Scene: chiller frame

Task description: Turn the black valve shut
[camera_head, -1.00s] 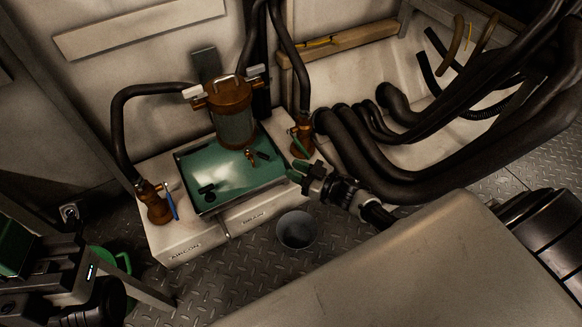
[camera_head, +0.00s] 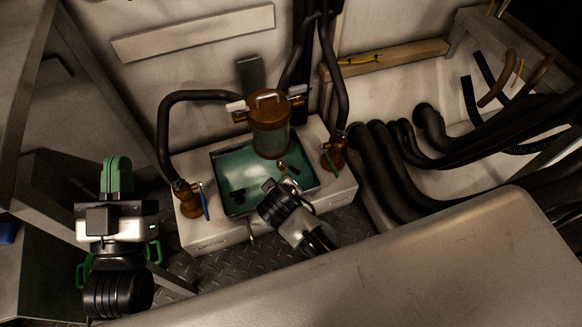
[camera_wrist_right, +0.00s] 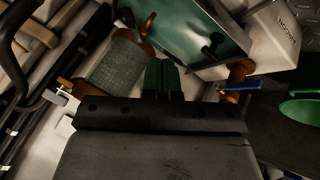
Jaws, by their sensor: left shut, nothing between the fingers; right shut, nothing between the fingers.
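A small black valve handle (camera_head: 292,168) sits on a bronze fitting at the foot of the strainer (camera_head: 269,125), over the green tray. In the right wrist view the black handle (camera_wrist_right: 125,17) is at the top left, beyond and left of my fingertips. My right gripper (camera_wrist_right: 160,76) shows its two green fingers shut and empty, apart from the handle, with the strainer glass at their left. In the head view my right wrist covers the tray's front corner and its fingers are hidden. My left gripper (camera_head: 117,174) is shut, empty, far left of the tray.
A blue-handled valve (camera_head: 205,206) stands left of the tray and a green-handled one (camera_head: 331,160) right of it. Thick black hoses (camera_head: 382,170) fill the right side. A pale panel (camera_head: 400,262) blocks the front.

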